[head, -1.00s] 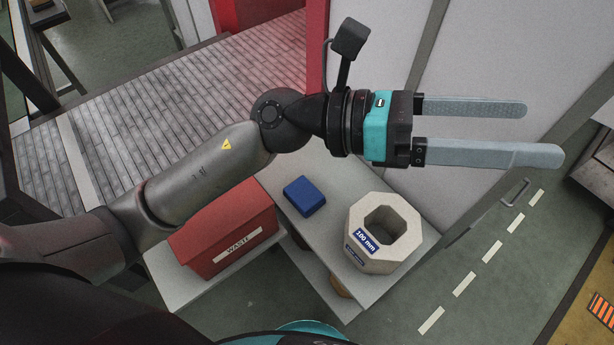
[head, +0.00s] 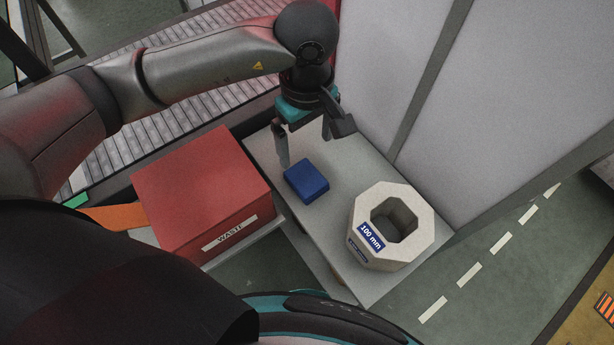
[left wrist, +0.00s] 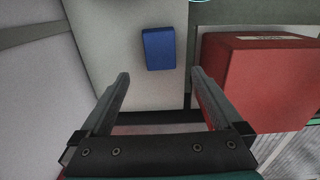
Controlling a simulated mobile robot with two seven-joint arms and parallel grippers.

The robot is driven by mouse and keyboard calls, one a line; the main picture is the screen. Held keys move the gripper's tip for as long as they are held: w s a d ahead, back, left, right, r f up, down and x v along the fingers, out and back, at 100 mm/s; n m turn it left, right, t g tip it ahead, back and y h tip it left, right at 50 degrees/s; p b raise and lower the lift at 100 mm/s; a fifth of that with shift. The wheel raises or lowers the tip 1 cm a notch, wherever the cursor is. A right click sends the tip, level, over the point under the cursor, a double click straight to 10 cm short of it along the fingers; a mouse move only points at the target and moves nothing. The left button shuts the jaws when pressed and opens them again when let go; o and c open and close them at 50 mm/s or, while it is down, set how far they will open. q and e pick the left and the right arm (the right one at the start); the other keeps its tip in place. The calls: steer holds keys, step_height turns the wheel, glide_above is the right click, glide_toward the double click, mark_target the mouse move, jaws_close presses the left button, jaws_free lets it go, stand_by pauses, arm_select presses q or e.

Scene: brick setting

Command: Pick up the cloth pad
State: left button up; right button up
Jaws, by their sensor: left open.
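The cloth pad is a small blue block-like pad (head: 306,181) lying flat on the pale table (head: 345,276). It also shows in the left wrist view (left wrist: 158,48), ahead of the fingertips and between their lines. My left gripper (head: 304,148) points down just behind the pad in the head view, open and empty. In the left wrist view its two fingers (left wrist: 160,80) are wide apart, with the pad beyond them and not touched. My right gripper is not in view.
A red box marked WASTE (head: 200,190) stands left of the pad, and also at the right of the left wrist view (left wrist: 255,80). A pale octagonal block marked 100 mm (head: 375,258) stands on the table's front right. Grey panels (head: 400,70) rise behind the table.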

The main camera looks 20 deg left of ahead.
mark_target(308, 179)
arm_select(q)
step_height(308, 179, down, 12)
steer(key=shift+s+d+f+b, duration=0.1)
steer(key=shift+d+b, duration=0.05)
steer(key=shift+b, duration=0.45)
steer(key=shift+c, duration=0.4)
steer(key=c, duration=1.1)
step_height(308, 179, up, 20)
steer(key=p, duration=0.2)
